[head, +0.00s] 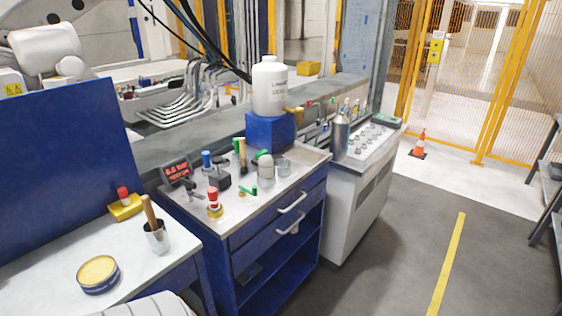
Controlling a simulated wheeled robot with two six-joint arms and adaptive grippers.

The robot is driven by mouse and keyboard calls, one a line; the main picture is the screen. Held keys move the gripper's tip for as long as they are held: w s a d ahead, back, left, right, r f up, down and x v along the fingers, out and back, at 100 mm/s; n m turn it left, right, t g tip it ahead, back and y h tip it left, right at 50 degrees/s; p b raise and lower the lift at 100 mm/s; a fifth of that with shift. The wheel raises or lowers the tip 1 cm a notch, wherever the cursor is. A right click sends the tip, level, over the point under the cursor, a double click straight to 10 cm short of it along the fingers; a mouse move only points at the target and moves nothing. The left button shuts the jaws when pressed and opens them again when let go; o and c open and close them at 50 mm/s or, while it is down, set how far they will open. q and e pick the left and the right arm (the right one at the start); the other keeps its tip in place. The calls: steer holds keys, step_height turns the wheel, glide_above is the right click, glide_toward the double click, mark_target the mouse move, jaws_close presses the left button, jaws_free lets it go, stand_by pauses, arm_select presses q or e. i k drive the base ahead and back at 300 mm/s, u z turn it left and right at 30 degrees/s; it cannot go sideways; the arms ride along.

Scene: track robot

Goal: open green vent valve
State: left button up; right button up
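Small green parts show on the top of the blue cart (240,206). One is a green handle (248,191) lying low near the front, beside a grey-white rounded vessel (265,170). Another is a green piece (236,145) higher up toward the back, next to a brass-coloured upright part. I cannot tell which is the vent valve, or its exact setting. Red-topped (213,199) and blue-topped (207,160) fittings stand nearby. Neither of my grippers is in view.
A white jug (270,88) sits on a blue block (270,132) behind. The left white table (60,240) holds a round tin (98,274) and a cup with a brush (156,236).

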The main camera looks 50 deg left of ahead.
mark_target(254, 192)
steer(key=i, duration=2)
steer(key=u, duration=1.45)
